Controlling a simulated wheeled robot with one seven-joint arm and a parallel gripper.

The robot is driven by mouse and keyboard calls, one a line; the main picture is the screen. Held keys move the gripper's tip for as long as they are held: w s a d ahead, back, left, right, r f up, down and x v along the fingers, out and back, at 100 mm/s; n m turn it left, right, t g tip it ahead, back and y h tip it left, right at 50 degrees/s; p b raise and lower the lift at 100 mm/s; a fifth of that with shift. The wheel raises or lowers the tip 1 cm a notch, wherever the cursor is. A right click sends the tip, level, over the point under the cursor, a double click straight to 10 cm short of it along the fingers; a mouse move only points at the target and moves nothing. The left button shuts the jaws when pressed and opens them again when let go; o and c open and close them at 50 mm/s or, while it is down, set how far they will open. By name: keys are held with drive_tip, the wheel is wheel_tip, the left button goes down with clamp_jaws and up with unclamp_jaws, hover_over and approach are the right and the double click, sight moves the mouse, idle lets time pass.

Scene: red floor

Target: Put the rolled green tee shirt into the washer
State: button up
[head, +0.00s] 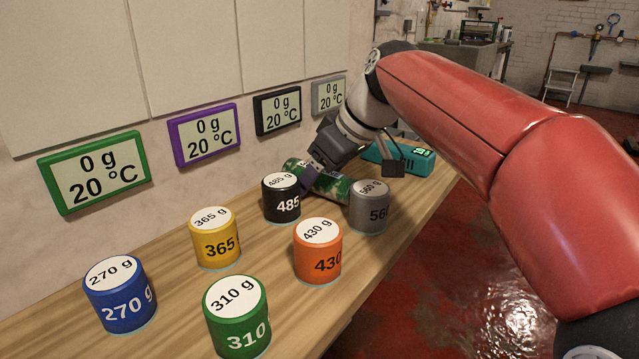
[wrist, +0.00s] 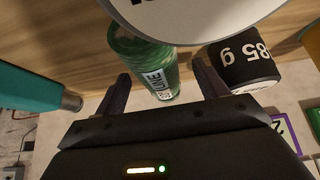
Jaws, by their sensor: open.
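The rolled green tee shirt (head: 333,186) lies on the wooden bench, partly hidden behind the black and grey canisters. In the wrist view the green roll (wrist: 140,60) shows a white label and lies between my two dark fingers. My gripper (head: 325,172) is open and low over the roll, with a finger to each side in the wrist view (wrist: 163,88). I cannot tell whether the fingers touch it. No washer can be made out in either view.
The black canister (head: 282,199) and grey canister (head: 369,208) stand close to the gripper. Yellow (head: 214,238), orange (head: 318,252), blue (head: 120,293) and green (head: 237,318) canisters stand nearer. A teal device (head: 412,160) sits behind. Display panels (head: 95,172) line the wall.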

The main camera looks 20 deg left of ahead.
drive_tip(key=shift+c, duration=0.4)
drive_tip(key=c, duration=1.1)
drive_tip(key=shift+c, duration=0.2)
drive_tip(key=shift+r, duration=0.1)
